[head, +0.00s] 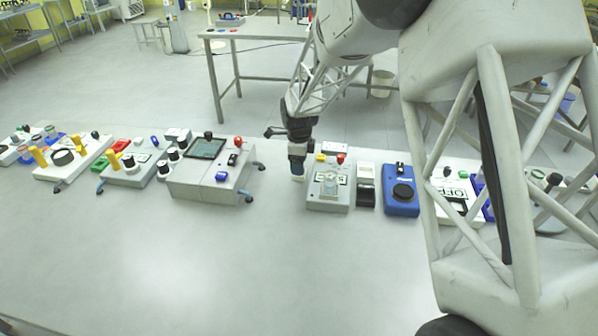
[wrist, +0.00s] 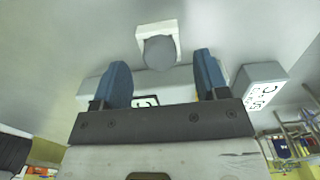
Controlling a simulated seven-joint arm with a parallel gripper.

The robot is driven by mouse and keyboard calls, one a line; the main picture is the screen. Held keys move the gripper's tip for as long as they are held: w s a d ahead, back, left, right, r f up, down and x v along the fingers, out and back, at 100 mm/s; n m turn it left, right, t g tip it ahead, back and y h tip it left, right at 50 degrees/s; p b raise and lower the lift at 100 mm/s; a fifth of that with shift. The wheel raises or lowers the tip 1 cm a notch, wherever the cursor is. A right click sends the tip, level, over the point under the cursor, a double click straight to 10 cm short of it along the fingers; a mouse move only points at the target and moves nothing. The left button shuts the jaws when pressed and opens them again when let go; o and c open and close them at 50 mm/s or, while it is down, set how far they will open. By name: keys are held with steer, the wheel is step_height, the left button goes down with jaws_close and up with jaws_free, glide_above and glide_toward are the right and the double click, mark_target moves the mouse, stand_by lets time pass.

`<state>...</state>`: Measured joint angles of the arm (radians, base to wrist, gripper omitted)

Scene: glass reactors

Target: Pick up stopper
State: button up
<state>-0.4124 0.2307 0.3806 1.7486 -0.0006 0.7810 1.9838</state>
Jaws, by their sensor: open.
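My gripper (head: 297,168) points down just left of a grey instrument box in the head view. In the wrist view its two blue fingers (wrist: 163,78) are spread apart with nothing between them. A small white square-edged piece with a grey rounded part (wrist: 158,46) lies beyond the fingertips, roughly centred between them. It may be the stopper, but I cannot tell for sure. In the head view a small pale piece (head: 297,178) shows right under the fingertips, partly hidden by them.
The grey instrument box (head: 328,204) with yellow and red knobs stands close right of my gripper. A black-and-white device (head: 366,186) and a blue device (head: 401,206) follow further right. A larger grey console (head: 205,188) stands to the left. The front of the table (head: 250,270) is clear.

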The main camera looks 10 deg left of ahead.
steer(key=shift+f, duration=1.05)
steer(key=shift+c, duration=0.4)
steer(key=c, duration=1)
steer(key=shift+r, duration=5.05)
steer(key=s+d+r, duration=0.2)
steer(key=s+d, duration=0.1)
steer(key=s+d+r, duration=0.2)
steer(key=s+d, duration=0.1)
steer(key=d, duration=0.1)
steer(key=s+d+r, duration=0.3)
steer(key=s, duration=0.1)
steer(key=shift+s+d+r, duration=0.1)
steer(key=shift+d, duration=0.15)
